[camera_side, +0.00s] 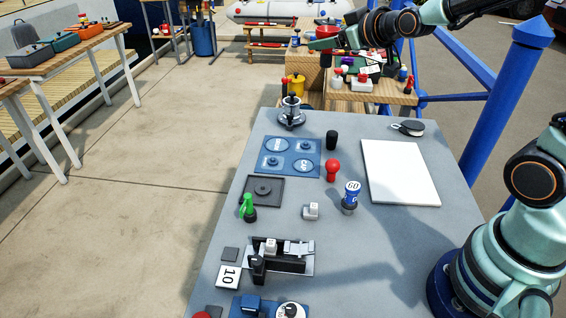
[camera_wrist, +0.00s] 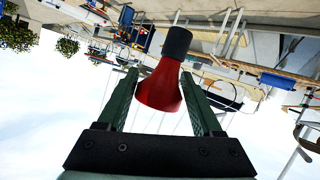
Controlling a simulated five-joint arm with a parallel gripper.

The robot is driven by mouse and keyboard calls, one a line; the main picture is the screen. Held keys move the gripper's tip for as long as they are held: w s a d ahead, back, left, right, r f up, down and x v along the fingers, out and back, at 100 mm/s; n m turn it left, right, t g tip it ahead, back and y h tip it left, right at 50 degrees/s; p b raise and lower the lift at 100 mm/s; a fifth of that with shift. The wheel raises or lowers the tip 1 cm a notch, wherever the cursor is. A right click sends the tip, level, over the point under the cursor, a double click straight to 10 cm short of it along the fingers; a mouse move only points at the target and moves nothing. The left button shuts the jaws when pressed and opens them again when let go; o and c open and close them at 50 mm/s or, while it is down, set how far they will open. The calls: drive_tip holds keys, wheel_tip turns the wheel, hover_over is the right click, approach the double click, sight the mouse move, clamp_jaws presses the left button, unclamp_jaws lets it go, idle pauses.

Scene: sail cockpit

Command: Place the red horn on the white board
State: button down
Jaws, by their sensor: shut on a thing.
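The red horn (camera_wrist: 160,84), a flared red bell with a black end (camera_wrist: 177,42), sits between the two dark green fingers of my gripper (camera_wrist: 160,92) in the wrist view. My gripper is shut on it. In the side view my gripper (camera_side: 325,42) is raised at the top, and a red part of the horn (camera_side: 327,31) shows beside the fingers. The white board (camera_side: 400,172) lies flat on the right part of the grey table, bare. In the picture my gripper is above and left of the board, apart from it.
The grey table (camera_side: 390,245) also holds a red knob (camera_side: 333,170), a blue-topped piece (camera_side: 350,197), a black cylinder (camera_side: 331,140), a dark round-headed item (camera_side: 408,128) and a blue panel (camera_side: 290,157). A wooden bench (camera_side: 385,92) with clutter stands behind. A blue post (camera_side: 505,115) rises at the right.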

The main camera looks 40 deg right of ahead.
drive_tip(key=w+d+f+m+h, duration=0.1)
drive_tip(key=d+f+m+h, duration=0.1)
drive_tip(key=d, duration=0.8)
drive_tip(key=w+d+f+m+g+h, duration=0.1)
drive_tip(key=d+f, duration=0.4)
drive_tip(key=d, duration=0.5)
drive_tip(key=shift+w+m+h, duration=0.5)
drive_tip(key=shift+w+h, duration=0.15)
drive_tip(key=shift+h, duration=0.15)
drive_tip(key=shift+f, duration=0.1)
wheel_tip(320, 180, down, 20)
drive_tip(key=shift+r, duration=0.2)
drive_tip(key=shift+f, duration=0.25)
drive_tip(key=shift+c, duration=0.2)
unclamp_jaws()
